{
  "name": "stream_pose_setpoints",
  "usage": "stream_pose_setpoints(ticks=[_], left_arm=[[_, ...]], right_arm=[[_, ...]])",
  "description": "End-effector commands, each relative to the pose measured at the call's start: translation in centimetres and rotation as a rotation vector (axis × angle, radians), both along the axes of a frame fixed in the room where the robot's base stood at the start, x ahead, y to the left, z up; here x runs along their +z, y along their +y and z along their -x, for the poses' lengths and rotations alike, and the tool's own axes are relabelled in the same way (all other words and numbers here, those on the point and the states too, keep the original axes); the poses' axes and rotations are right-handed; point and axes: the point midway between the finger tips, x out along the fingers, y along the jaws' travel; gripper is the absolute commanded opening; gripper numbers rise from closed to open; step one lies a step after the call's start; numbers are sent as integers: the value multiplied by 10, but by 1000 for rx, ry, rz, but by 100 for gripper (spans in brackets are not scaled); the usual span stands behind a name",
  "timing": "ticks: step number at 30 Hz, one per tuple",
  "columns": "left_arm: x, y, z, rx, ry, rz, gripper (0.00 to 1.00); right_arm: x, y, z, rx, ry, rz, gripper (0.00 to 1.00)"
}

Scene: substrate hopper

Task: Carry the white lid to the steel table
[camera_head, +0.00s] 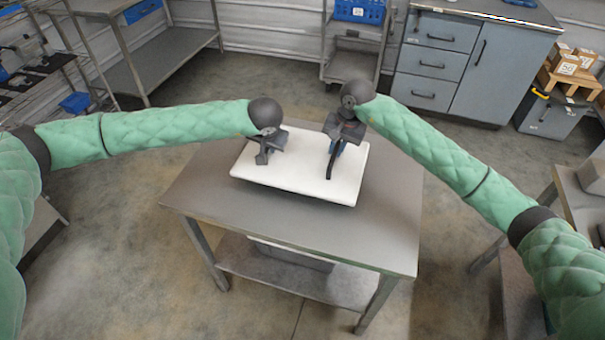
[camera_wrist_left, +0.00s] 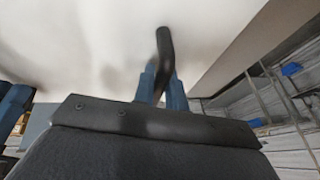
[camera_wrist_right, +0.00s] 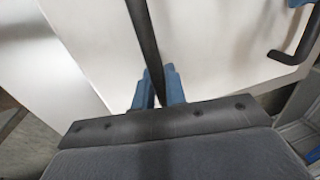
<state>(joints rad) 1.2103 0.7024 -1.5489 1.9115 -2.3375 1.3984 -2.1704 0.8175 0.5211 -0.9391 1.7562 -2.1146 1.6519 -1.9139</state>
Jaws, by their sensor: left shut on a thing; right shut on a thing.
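The white lid (camera_head: 290,180) is a flat, thick rectangular slab with dark handles, over the grey steel table (camera_head: 385,225) in the head view. I cannot tell whether it touches the top. My left gripper (camera_head: 268,148) is shut on the lid's left dark handle (camera_wrist_left: 165,50), which rises between its blue fingers in the left wrist view. My right gripper (camera_head: 338,142) is shut on the right dark handle (camera_wrist_right: 145,40), a long bar between its blue fingers in the right wrist view. The grippers hide part of the lid's far edge.
The table's lower shelf (camera_head: 330,285) holds a pale-topped box (camera_head: 290,255). Bare tabletop shows at the front and right. A grey drawer cabinet (camera_head: 470,60), a cart with a blue bin (camera_head: 360,10) and a shelf bench (camera_head: 165,60) stand behind. Another table (camera_head: 580,205) is at right.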

Motion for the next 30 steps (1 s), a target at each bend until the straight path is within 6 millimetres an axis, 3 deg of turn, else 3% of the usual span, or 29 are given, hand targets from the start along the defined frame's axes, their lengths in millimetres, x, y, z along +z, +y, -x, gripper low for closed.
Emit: stream_pose_setpoints(ticks=[13,30], left_arm=[[-3,0,0,0,0,-1,0],[-26,0,0,0,0,-1,0]], right_arm=[[-3,-1,0,-1,-1,0,0],[-26,-1,0,-1,-1,0,0]])
